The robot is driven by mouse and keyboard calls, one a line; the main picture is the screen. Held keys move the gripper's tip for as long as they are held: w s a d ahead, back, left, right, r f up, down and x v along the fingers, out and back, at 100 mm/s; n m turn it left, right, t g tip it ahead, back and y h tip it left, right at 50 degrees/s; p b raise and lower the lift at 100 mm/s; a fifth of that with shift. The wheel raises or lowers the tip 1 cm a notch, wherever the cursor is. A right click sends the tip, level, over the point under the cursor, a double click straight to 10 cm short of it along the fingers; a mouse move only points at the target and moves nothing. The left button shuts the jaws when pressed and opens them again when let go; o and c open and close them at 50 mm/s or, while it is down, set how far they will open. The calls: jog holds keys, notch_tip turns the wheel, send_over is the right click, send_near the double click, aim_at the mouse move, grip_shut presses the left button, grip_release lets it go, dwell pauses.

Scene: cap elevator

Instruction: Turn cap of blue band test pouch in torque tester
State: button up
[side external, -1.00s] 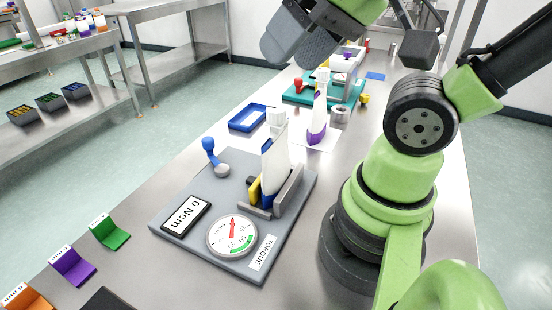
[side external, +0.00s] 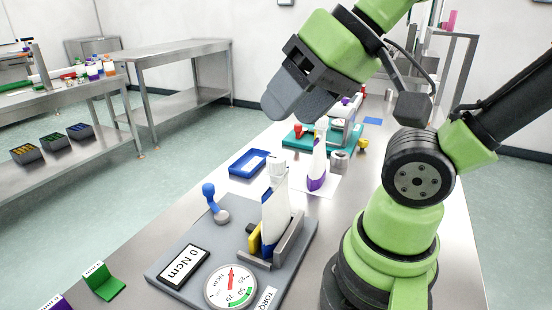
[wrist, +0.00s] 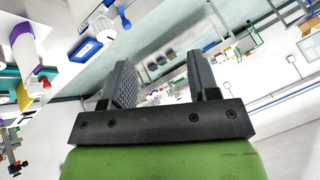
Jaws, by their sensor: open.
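The test pouch (side external: 276,208) stands upright in the holder of the grey torque tester (side external: 196,237), white with a white cap (side external: 277,167) on top. Its blue band is mostly hidden by the holder. The tester has a yellow jaw (side external: 254,241), a blue-knobbed lever (side external: 211,196), a round dial (side external: 231,287) and a display (side external: 183,264) reading 0 Ncm. My gripper (side external: 285,104) is above and apart from the cap, tilted, with its fingers pointing down-left. In the wrist view my gripper (wrist: 160,80) is open, with nothing between its fingers.
A purple-banded pouch (side external: 318,165) stands behind the tester on a white sheet. A blue tray (side external: 250,161), a metal cylinder (side external: 339,160) and a teal-based fixture (side external: 348,142) are near it. A green stand (side external: 103,283) is at front left.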

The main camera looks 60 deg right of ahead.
dwell(0.3)
jog(key=shift+o, duration=0.4)
jog(key=n+g+h, duration=0.2)
jog(key=n+g, duration=0.5)
jog(key=n, duration=0.8)
send_over(276, 158)
notch_tip(276, 158, down, 2)
notch_tip(276, 158, down, 10)
jog(key=shift+r, duration=0.1)
